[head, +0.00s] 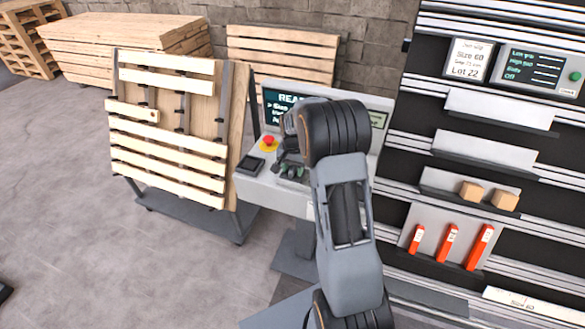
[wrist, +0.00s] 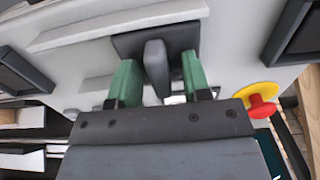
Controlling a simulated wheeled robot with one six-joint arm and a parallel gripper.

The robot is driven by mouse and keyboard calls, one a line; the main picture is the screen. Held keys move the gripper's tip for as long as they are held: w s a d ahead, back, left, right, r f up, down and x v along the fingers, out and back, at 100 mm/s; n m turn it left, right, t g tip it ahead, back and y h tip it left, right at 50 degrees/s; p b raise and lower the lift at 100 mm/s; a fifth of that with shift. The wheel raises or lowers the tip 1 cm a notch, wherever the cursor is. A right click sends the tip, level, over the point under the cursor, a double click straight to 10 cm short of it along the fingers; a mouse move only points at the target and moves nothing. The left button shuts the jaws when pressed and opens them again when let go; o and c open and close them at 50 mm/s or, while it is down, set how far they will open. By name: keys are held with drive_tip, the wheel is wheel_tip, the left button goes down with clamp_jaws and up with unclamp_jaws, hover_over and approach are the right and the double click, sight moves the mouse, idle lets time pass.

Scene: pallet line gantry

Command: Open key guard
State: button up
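The control console (head: 270,188) has a sloped light panel and a lit screen (head: 282,105) reading "READ…", partly covered by my arm. In the wrist view a dark grey rounded tab (wrist: 157,68) stands on a dark square plate (wrist: 128,44); it looks like the key guard, though no key shows. My gripper (wrist: 160,62) is open, with its green fingers on either side of the tab. A gap shows at the right finger; at the left finger I cannot tell whether it touches. In the head view my gripper (head: 290,170) is at the console panel, mostly behind my arm.
A red emergency button on a yellow base (head: 268,142) sits close left of my gripper; it also shows in the wrist view (wrist: 261,105). A dark pad (head: 250,165) lies beside it. A slatted pallet (head: 165,150) stands left; a shelf rack (head: 470,150) stands right.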

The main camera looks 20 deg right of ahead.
clamp_jaws()
idle(0.3)
drive_tip(key=s+d+b, duration=0.1)
drive_tip(key=s+d, duration=0.4)
drive_tip(key=shift+s+d, duration=0.2)
drive_tip(key=shift+o, duration=0.3)
unclamp_jaws()
drive_tip(key=shift+r, duration=0.15)
wheel_tip(320, 180, up, 14)
drive_tip(key=shift+f+b, duration=0.2)
drive_tip(key=shift+b, duration=0.1)
